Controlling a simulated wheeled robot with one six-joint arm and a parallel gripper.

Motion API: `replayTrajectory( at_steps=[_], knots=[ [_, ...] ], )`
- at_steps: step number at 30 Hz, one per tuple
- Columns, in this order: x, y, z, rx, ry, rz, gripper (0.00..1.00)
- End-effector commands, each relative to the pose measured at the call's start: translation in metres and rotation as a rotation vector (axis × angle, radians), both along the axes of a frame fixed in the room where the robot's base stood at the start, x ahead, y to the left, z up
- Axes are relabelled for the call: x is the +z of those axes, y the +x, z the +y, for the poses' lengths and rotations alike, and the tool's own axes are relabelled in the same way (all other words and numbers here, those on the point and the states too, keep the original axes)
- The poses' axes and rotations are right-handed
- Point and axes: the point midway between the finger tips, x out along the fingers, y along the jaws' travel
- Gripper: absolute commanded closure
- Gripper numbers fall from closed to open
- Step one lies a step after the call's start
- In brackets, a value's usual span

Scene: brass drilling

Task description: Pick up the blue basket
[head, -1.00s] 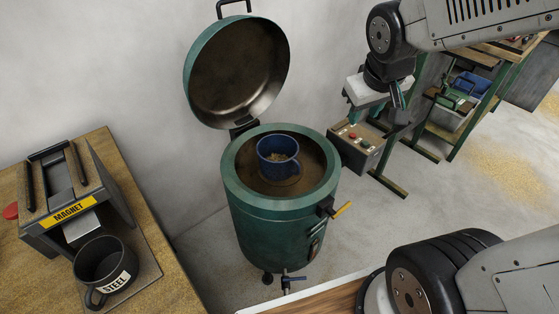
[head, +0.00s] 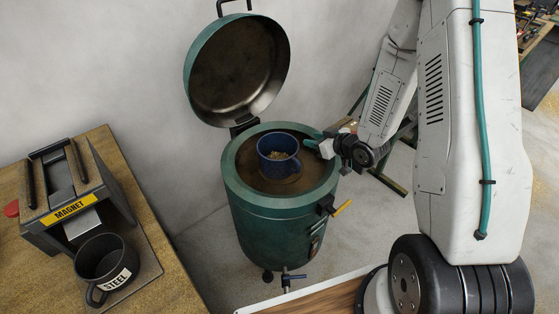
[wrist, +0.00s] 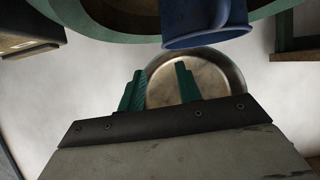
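The blue basket (head: 277,156) looks like a dark blue mug with a side handle and holds tan bits. It stands upright inside the open green drum (head: 233,192). In the wrist view the basket (wrist: 205,22) is at the top edge, partly cut off. My gripper (head: 312,142) is just right of the basket, near the drum's rim, and does not hold it. In the wrist view my gripper (wrist: 160,84) shows two green fingers apart with nothing between them.
The drum's raised lid (head: 238,70) stands behind the basket. At left, a wooden bench (head: 150,215) holds a magnet box (head: 60,205) and a black cup marked STEEL (head: 103,262). A yellow-handled lever (head: 341,209) sticks out at the drum's right.

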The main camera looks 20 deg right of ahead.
Motion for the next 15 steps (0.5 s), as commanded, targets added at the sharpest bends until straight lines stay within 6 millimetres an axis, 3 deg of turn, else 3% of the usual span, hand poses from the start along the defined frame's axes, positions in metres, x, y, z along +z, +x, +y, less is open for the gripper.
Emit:
replayTrajectory(
  at_steps=[6,15],
  knots=[
    [-0.015,-0.003,0.007,0.024,0.068,-0.045,0.66],
    [-0.027,0.024,0.021,0.028,0.071,-0.048,0.66]
  ],
)
